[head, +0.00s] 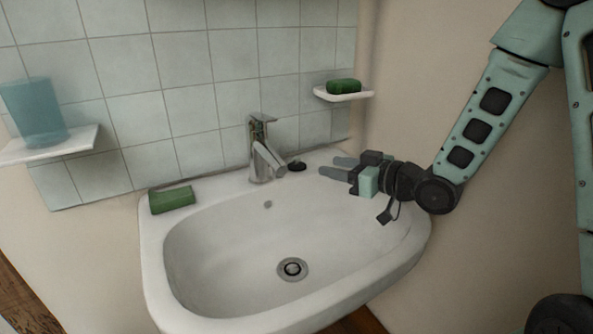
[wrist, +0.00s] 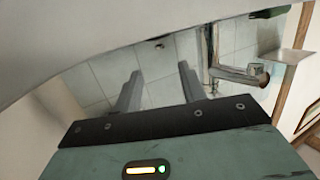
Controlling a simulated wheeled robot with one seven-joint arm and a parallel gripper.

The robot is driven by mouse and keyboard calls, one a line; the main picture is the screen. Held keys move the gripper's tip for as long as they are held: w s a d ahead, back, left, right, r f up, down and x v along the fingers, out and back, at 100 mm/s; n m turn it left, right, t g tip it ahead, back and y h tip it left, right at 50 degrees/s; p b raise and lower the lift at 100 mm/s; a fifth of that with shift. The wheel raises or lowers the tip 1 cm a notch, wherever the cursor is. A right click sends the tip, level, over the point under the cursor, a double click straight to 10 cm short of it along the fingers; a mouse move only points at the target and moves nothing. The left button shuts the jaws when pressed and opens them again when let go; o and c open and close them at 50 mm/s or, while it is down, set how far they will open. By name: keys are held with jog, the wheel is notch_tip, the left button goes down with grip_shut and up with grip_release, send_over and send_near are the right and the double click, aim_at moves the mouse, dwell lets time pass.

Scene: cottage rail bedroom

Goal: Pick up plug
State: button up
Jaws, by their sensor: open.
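A small dark round piece, which looks like the plug (head: 297,165), lies on the back rim of the white sink (head: 215,232), just right of the chrome tap (head: 262,150). My gripper (head: 333,167) is to the right of the plug, above the right part of the sink. Its two fingers point left toward the plug, apart from each other with nothing between them. The fingers also show in the wrist view (wrist: 160,85), with the tap (wrist: 240,72) to their right. I cannot make out the plug in the wrist view.
A green soap bar (head: 172,199) lies on the sink's left rim. Another green soap (head: 343,86) sits on a small wall shelf (head: 326,95) above my gripper. A blue cup (head: 35,112) stands on a left shelf (head: 60,147). The drain (head: 292,269) is at the basin's bottom.

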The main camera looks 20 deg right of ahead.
aim_at(300, 161)
jog(key=x, duration=0.6)
jog(key=shift+x, duration=2.8)
jog(key=shift+f, duration=0.1)
grip_shut()
